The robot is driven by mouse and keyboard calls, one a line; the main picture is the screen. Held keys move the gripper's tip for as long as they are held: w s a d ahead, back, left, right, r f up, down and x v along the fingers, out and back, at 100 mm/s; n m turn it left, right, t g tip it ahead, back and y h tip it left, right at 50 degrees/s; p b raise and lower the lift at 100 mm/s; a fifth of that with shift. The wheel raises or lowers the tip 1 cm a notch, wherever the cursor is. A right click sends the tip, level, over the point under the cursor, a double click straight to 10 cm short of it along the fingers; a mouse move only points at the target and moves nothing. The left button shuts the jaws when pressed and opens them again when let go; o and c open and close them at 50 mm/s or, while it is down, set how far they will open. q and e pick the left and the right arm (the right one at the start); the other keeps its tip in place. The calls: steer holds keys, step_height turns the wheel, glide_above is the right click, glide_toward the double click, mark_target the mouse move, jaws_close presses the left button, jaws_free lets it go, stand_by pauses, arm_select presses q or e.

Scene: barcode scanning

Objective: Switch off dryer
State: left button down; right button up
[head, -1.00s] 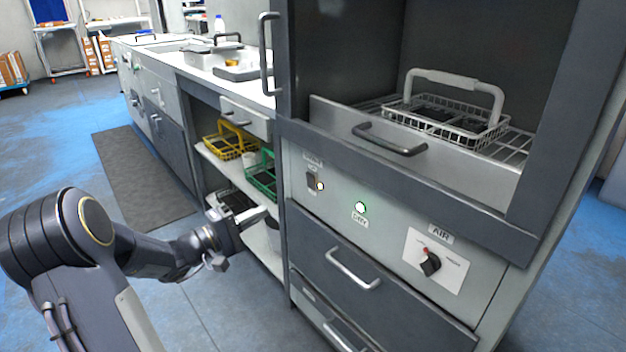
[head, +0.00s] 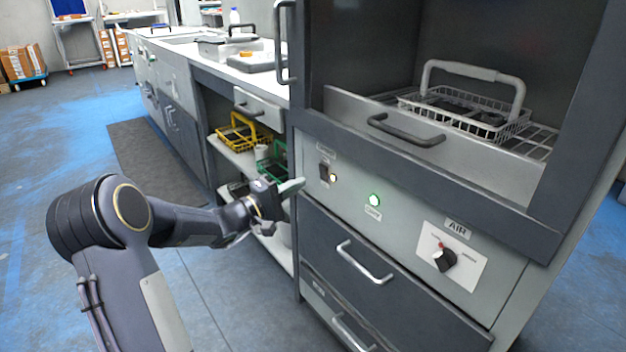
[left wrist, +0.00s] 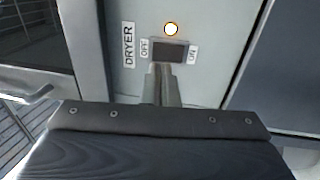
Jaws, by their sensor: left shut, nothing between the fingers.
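The dryer cabinet (head: 400,215) stands at the right in the head view. In the left wrist view the switch (left wrist: 169,51) lies between the OFF and ON labels, under the DRYER label's row, with the lamp (left wrist: 171,29) lit. My left gripper (head: 299,186) is shut and empty, its fingertips just left of and below the switch in the head view. In the left wrist view its fingers point at the switch; whether they touch it I cannot tell. My right gripper is not in view.
A lit green button (head: 375,200) and an AIR knob (head: 444,260) are on the same panel. Drawer handles (head: 364,262) stick out below. A wire basket (head: 470,115) sits in the chamber. Yellow (head: 238,133) and green baskets stand on the left shelf.

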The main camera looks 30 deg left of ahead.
mark_target(323, 169)
arm_select(q)
steer(key=x, duration=0.5)
steer(key=shift+w+d+b, duration=0.1)
steer(key=shift+w+b, duration=0.1)
steer(key=shift+b, duration=0.2)
steer(key=r+g+p, duration=0.1)
steer(key=r+p, duration=0.1)
steer(key=p, duration=0.1)
steer(key=shift+w+d+g, duration=0.15)
steer(key=shift+w+g, duration=0.15)
steer(key=shift+g, duration=0.1)
steer(key=shift+f+y+b, duration=0.3)
steer(key=shift+f+b, duration=0.1)
steer(key=shift+f, duration=0.15)
